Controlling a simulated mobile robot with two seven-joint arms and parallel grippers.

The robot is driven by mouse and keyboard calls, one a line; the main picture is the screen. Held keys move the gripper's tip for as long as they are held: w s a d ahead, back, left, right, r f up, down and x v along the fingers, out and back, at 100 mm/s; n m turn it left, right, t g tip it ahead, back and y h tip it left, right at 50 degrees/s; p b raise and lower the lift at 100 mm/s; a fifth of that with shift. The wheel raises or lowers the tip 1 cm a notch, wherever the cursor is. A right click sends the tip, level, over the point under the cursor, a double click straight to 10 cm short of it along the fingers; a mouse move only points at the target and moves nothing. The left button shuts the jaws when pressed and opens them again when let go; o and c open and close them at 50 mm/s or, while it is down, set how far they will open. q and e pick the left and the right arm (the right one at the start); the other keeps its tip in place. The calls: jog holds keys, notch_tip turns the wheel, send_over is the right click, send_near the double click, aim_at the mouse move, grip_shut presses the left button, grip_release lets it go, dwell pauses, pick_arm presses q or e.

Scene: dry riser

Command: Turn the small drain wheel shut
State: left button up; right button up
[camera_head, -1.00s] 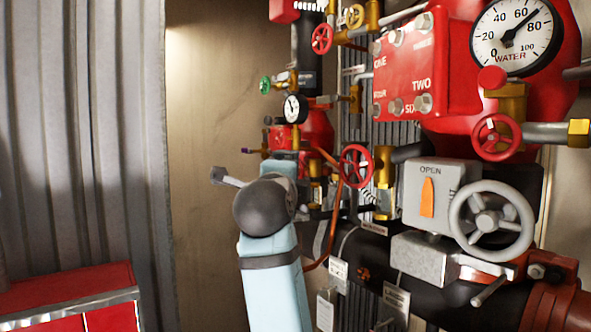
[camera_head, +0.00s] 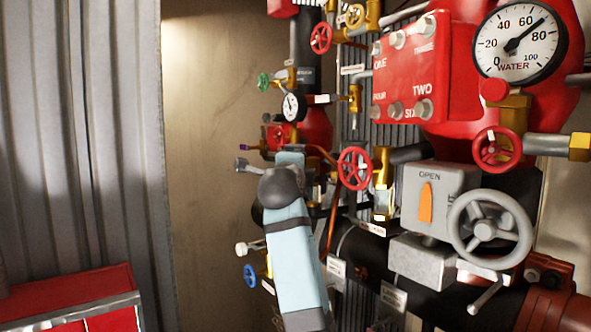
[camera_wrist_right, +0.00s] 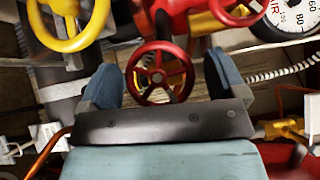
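A small red spoked wheel (camera_wrist_right: 160,73) shows in the right wrist view, between the two finger tips of my right gripper (camera_wrist_right: 160,78). No label shows which wheel is the drain wheel. My left gripper is not in view.
Another red wheel (camera_head: 355,168) stands close right of my arm, and a blue wheel (camera_head: 250,275) lies low on its left. A large grey wheel (camera_head: 490,230) is at the right. A yellow wheel (camera_wrist_right: 70,25) is near the left finger. Bare wall (camera_head: 215,200) lies left.

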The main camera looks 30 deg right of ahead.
jog(key=c, duration=0.8)
jog(key=shift+f+m+t+b, duration=0.2)
jog(key=shift+m+t+b, duration=0.1)
jog(key=shift+m+b, duration=0.15)
jog(key=shift+c, duration=0.2)
jog(key=shift+r+h, duration=0.15)
jog(key=shift+h, duration=0.35)
jog(key=o, duration=0.9)
jog(key=b+v, duration=0.3)
jog(key=v, duration=1)
jog(key=shift+s+a, duration=0.2)
jog(key=shift+s, duration=0.15)
